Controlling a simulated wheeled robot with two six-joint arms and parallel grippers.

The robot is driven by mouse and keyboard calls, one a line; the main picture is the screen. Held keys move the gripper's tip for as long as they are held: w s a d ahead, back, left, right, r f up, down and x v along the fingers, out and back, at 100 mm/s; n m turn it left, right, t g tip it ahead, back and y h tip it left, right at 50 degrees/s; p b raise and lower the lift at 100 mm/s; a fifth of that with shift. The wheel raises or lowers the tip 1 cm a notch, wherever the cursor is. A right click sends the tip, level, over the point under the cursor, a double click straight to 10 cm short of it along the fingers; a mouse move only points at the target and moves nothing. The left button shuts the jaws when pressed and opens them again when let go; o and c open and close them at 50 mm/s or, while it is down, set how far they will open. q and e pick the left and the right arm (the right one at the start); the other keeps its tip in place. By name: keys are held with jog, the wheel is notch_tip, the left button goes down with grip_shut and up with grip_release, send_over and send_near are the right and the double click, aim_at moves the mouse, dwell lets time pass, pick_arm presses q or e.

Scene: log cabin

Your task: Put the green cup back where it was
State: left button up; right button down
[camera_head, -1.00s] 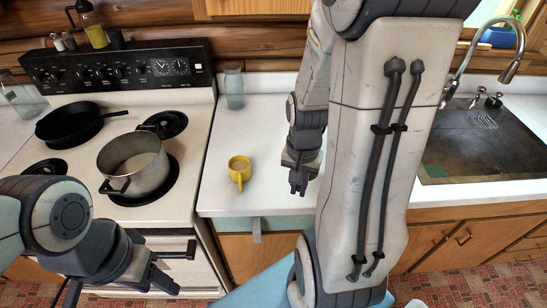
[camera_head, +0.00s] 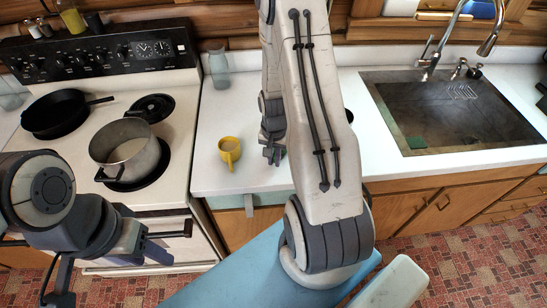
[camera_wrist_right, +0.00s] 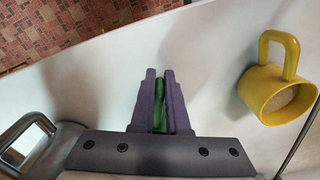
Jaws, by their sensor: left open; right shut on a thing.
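My right gripper (camera_head: 271,155) is low over the white counter, right of a yellow mug. In the right wrist view, its purple-grey fingers (camera_wrist_right: 160,100) are shut on a narrow green thing (camera_wrist_right: 160,117), taken to be the green cup. Most of it is hidden by the fingers, so its shape and whether it touches the counter cannot be told. The yellow mug (camera_head: 229,151) stands upright, apart from the gripper, and also shows in the right wrist view (camera_wrist_right: 276,92). My left gripper (camera_head: 106,276) is open and empty in front of the stove.
The stove (camera_head: 185,100) at left holds a steel pot (camera_head: 126,152) and a black skillet (camera_head: 55,113). A glass jar (camera_head: 219,68) stands at the counter's back. The sink (camera_head: 450,112) is at right. The counter (camera_head: 235,112) behind the mug is clear.

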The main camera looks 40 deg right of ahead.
jog(key=shift+f, duration=0.2)
jog(key=shift+f, duration=0.2)
jog(key=c, duration=0.9)
grip_release()
jog(key=shift+r, duration=0.1)
